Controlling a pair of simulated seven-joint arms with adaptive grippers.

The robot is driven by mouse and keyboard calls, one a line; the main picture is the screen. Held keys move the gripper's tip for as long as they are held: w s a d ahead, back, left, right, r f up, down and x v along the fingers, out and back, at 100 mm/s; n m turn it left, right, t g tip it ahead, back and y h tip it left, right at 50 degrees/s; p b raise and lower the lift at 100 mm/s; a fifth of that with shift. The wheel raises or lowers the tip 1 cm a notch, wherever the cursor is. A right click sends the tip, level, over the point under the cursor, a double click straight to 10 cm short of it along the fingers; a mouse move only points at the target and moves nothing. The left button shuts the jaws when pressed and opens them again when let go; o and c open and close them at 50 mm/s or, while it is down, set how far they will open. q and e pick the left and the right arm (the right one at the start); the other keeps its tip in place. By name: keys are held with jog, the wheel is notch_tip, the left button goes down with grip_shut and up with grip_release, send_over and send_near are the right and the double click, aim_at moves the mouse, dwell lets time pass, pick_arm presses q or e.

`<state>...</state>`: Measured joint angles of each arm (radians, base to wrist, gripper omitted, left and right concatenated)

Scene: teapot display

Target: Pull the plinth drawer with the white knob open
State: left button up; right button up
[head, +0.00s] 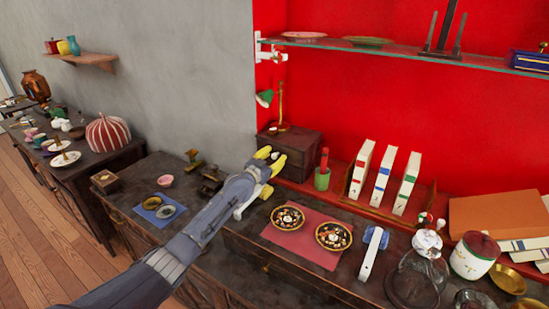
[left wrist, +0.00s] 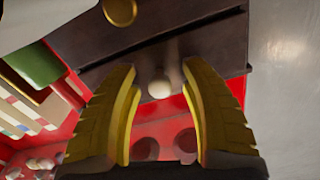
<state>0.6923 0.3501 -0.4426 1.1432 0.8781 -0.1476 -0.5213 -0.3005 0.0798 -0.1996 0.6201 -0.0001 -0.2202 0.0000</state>
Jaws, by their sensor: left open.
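The plinth (head: 298,143) is a dark brown wooden box against the red wall in the head view, with a brass lamp on top. My left gripper (head: 270,158) has yellow fingers and is at the plinth's front, hiding much of it. In the left wrist view the dark plinth (left wrist: 200,50) lies beyond the fingers. The white knob (left wrist: 159,88) shows between the two spread fingers of the left gripper (left wrist: 160,95), with a gap on each side. My right gripper is not in view.
A green cup (head: 322,179) with a red-topped item stands right of the plinth, near upright white books (head: 382,178). Two patterned plates lie on a red mat (head: 311,257) in front. A grey wall (head: 205,80) borders the plinth on the left. A glass shelf (head: 420,53) hangs above.

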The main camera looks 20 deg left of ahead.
pick_arm(q)
jog(key=shift+c, duration=0.6)
grip_shut()
